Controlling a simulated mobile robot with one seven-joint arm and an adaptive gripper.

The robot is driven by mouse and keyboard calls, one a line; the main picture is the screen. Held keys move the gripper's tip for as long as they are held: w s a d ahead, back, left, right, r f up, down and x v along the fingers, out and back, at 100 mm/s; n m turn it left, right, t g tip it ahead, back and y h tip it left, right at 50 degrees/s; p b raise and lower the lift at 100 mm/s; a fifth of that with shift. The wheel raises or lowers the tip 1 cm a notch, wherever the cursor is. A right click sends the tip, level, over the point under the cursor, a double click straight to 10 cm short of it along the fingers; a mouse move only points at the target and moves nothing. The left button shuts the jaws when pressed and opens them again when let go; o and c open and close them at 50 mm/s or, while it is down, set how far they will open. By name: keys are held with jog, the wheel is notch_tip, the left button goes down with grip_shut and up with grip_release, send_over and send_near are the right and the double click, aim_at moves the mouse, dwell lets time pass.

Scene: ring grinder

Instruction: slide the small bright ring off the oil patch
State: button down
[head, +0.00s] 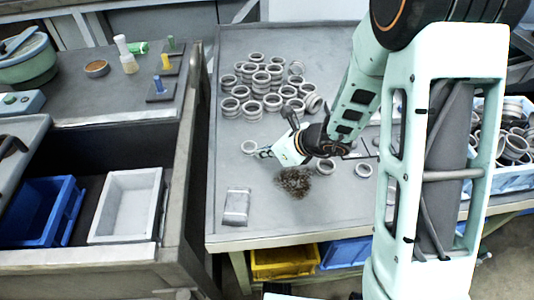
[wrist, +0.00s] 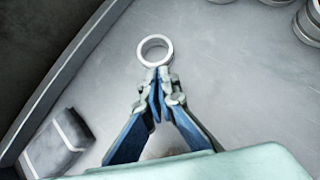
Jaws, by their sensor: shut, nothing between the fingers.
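A small bright ring (head: 243,151) lies flat on the grey table, up and to the left of the dark brown oil patch (head: 293,182) and clear of it. The ring also shows in the wrist view (wrist: 141,51), just beyond my fingertips. My gripper (head: 264,153) is shut and empty, low over the table between the ring and the patch. In the wrist view its closed tips (wrist: 160,76) are at the ring's near edge; I cannot tell whether they touch it. The patch is mostly hidden behind my gripper in the wrist view.
A grey block (head: 236,206) lies near the table's front left. Several stacked rings (head: 252,110) stand at the back. The table's raised left edge (wrist: 62,78) is close to the bright ring.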

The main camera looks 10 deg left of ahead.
jog(key=shift+w+a+b, duration=0.2)
jog(key=shift+w+a, duration=0.15)
jog(key=shift+a, duration=0.2)
jog(key=shift+w+a+b, duration=0.2)
jog(key=shift+w+a, duration=0.1)
jog(key=shift+a, duration=0.2)
jog(key=shift+d, duration=0.15)
